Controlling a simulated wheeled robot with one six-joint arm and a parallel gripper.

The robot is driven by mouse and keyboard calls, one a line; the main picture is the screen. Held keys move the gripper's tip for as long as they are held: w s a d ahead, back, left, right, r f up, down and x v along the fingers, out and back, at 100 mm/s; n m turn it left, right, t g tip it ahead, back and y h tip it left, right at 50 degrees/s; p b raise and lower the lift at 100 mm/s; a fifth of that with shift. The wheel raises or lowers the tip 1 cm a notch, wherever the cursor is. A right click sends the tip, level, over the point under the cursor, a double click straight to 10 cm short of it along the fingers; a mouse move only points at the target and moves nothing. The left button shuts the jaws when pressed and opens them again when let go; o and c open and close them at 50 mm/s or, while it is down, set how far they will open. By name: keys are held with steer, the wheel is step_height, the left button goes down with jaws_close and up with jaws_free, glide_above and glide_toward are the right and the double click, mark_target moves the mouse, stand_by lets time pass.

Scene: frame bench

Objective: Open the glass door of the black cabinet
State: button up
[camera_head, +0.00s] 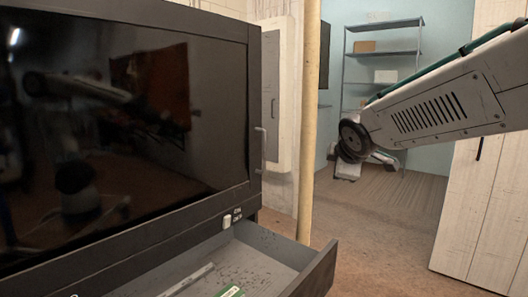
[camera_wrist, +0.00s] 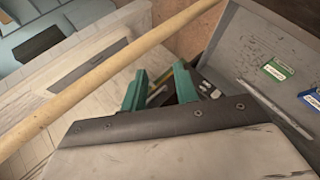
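The black cabinet (camera_head: 130,260) fills the left of the head view. Its dark glass door (camera_head: 110,130) looks shut and reflects the room. A slim grey vertical handle (camera_head: 261,150) is at the cabinet's right edge. My arm reaches in from the right in the head view; its wrist end is to the right of the handle, apart from the cabinet, and the fingers are not clear there. In the wrist view, my gripper (camera_wrist: 160,84) shows two teal fingers spread apart, with nothing seen held between them. The glass door is not clearly seen in the wrist view.
A grey drawer (camera_head: 318,272) stands pulled out below the door; it holds a rod (camera_wrist: 273,108), a green item (camera_wrist: 277,69) and a blue item (camera_wrist: 312,97). A pale yellow pole (camera_head: 309,120) stands right of the cabinet. Shelves (camera_head: 384,55) stand at the back.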

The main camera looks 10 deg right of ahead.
steer(key=w+r+n+t+y, duration=0.2)
steer(key=w+r+n+t, duration=0.2)
steer(key=w+n, duration=0.65)
steer(key=n+g+y, duration=0.2)
steer(key=n+y, duration=1.2)
steer(key=n, duration=0.9)
glide_above(265, 169)
steer(key=shift+m, duration=0.25)
steer(key=f, duration=0.7)
steer(key=shift+w, duration=0.35)
jaws_close()
